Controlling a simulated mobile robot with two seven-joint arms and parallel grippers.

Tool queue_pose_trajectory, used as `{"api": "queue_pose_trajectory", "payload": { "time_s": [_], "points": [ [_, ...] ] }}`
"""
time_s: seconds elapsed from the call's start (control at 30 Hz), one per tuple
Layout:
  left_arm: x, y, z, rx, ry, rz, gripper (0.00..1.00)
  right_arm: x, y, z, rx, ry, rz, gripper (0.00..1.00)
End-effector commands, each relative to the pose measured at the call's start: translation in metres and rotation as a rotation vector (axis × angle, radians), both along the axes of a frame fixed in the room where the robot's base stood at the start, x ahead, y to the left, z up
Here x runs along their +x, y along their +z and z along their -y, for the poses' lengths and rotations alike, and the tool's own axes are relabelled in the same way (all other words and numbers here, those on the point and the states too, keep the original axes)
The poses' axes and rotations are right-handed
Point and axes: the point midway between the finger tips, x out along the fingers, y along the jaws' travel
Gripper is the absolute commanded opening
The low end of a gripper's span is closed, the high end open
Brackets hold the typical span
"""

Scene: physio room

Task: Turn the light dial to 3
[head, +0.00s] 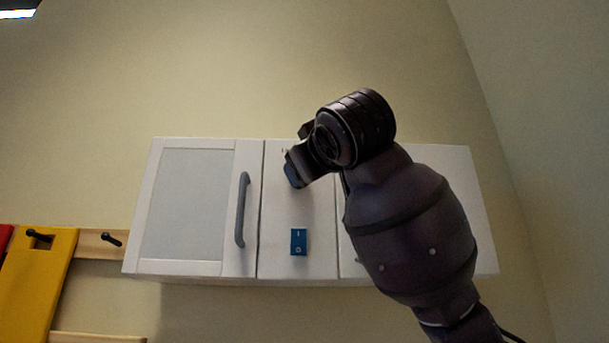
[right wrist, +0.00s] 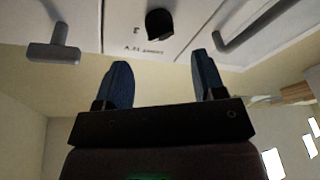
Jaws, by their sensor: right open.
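The light dial (right wrist: 160,24) is a small dark knob on a white panel in the right wrist view. Its setting cannot be read; the small marks beside it are blurred. In the head view my right arm and gripper hide it. My right gripper (right wrist: 158,85) is open and empty, its two blue fingertips apart. The dial lies beyond the fingertips, roughly in line with the gap between them, and looks clear of both. In the head view the right gripper (head: 299,160) is in front of the upper middle panel. My left gripper is not in view.
The white wall cabinet (head: 275,210) has a blue rocker switch (head: 299,242) low on its middle panel. A long grey handle (head: 241,210) stands out on the left door. A grey handle (right wrist: 53,46) shows at left in the wrist view. A yellow board (head: 38,280) hangs at far left.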

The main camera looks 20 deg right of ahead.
Motion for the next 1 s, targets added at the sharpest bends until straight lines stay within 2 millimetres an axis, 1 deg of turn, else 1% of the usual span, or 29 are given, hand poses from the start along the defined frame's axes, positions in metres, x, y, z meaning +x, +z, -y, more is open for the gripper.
{"api": "queue_pose_trajectory", "payload": {
  "time_s": [0.03,0.1,0.2,0.3,0.47,1.0],
  "points": [
    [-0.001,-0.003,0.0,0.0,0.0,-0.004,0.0,-0.009,-0.003,-0.001,0.0,0.001,0.002,0.63],
    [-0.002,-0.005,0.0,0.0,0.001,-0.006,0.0,-0.019,-0.004,-0.001,0.0,0.001,0.002,0.63],
    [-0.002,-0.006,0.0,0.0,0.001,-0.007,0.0,-0.03,-0.006,-0.002,0.0,0.001,0.001,0.63],
    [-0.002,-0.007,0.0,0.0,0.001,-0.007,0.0,-0.036,-0.007,-0.002,0.0,0.001,0.001,0.63],
    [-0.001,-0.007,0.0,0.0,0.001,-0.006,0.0,-0.04,-0.008,-0.002,0.0,0.0,0.0,0.63],
    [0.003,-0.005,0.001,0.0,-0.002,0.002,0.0,-0.039,-0.008,-0.002,0.0,0.0,0.0,0.63]
  ]
}}
